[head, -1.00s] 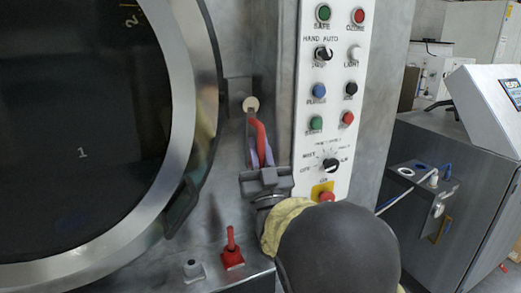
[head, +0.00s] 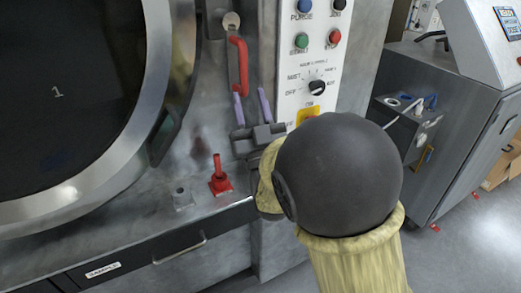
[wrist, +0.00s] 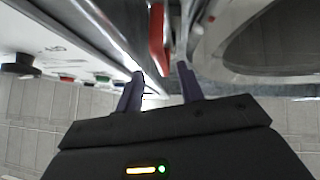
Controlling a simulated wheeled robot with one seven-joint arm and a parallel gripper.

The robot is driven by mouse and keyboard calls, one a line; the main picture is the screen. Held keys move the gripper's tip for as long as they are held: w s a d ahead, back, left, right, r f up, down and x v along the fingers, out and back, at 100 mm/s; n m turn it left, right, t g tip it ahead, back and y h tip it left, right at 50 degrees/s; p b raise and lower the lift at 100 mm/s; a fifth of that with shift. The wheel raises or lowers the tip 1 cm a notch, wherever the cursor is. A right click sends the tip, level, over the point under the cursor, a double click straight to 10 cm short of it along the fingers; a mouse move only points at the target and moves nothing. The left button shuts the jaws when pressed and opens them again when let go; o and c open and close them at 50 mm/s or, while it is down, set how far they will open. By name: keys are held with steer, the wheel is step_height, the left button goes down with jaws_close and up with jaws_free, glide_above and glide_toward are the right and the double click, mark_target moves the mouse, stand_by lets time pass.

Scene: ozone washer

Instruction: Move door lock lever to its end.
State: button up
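The door lock lever is a red bar handle (head: 238,65) hanging down from a round pivot on the grey panel, right of the round door. My gripper (head: 250,92) is just below the lever's lower end, its two purple fingers pointing up and spread apart. In the wrist view the red lever (wrist: 157,35) is beyond the fingertips of my gripper (wrist: 160,70), roughly in line with the gap. The gripper is open and empty. I cannot tell the exact depth between the fingertips and the lever.
The round door rim (head: 158,90) is to the left. The white control panel (head: 285,75) with knobs is close on the right. A grey cabinet (head: 440,95) stands farther right.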

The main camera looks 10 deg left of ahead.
steer(key=b+v, duration=0.3)
steer(key=v, duration=0.6)
steer(key=shift+s+f, duration=0.25)
steer(key=shift+d, duration=0.1)
